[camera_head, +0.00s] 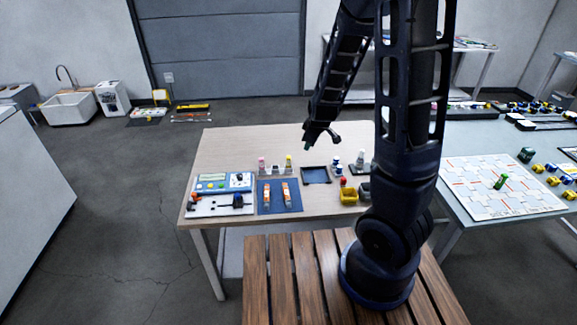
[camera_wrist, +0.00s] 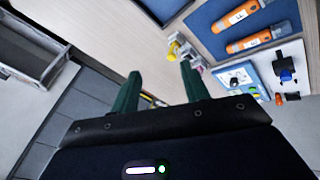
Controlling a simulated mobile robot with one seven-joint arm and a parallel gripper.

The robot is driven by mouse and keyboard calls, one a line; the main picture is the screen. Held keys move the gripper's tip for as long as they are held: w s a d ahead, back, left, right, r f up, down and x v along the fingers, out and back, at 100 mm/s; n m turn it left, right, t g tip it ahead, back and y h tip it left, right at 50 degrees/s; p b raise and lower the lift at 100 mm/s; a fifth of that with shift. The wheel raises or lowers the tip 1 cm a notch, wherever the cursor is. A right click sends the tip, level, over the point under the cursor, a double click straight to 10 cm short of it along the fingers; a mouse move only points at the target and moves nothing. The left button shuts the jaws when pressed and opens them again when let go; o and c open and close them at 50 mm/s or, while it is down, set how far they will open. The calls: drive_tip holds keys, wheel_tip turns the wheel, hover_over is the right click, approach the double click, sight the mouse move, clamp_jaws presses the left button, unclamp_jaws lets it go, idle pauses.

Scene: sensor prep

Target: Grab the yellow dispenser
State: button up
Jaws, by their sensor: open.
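The yellow dispenser (camera_head: 288,163) is a small upright bottle with a yellow top. It stands at the back of the wooden table, right of a pink-topped bottle (camera_head: 262,165). In the wrist view a small yellow-and-white thing (camera_wrist: 173,50), which looks like the dispenser, shows beyond the fingertips near the right finger. My gripper (camera_head: 321,142) hangs in the air above the table, to the right of the dispenser in the head view. Its two green fingers (camera_wrist: 160,78) are apart with nothing between them.
Two orange tubes lie on a blue mat (camera_head: 266,208) in front of the bottles. A dark-framed tray (camera_head: 316,184) sits to its right. A white-and-blue board (camera_head: 238,181) lies at left. The table's back left is bare.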

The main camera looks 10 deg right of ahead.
sight(289, 160)
drive_tip(key=w+f+n+t+h, duration=0.1)
drive_tip(key=f+n+t, duration=0.1)
drive_tip(key=f+n, duration=0.2)
drive_tip(key=w+a+f+n+t+h, duration=0.1)
drive_tip(key=w+f+n+t, duration=0.1)
drive_tip(key=f+n, duration=0.2)
drive_tip(key=w+f+n+t+h, duration=0.2)
drive_tip(key=f+n, duration=0.2)
drive_tip(key=n, duration=0.1)
drive_tip(key=shift+a+f, duration=0.3)
drive_tip(key=shift+a, duration=0.05)
drive_tip(key=a+r+n+t+y, duration=0.35)
drive_tip(key=a+n+t, duration=0.25)
drive_tip(key=n, duration=0.6)
drive_tip(key=f, duration=0.7)
drive_tip(key=shift+w+d+f, duration=0.15)
drive_tip(key=shift+w+f, duration=0.1)
drive_tip(key=shift+w, duration=0.05)
drive_tip(key=shift+w+f, duration=0.15)
drive_tip(key=shift+w, duration=3.6)
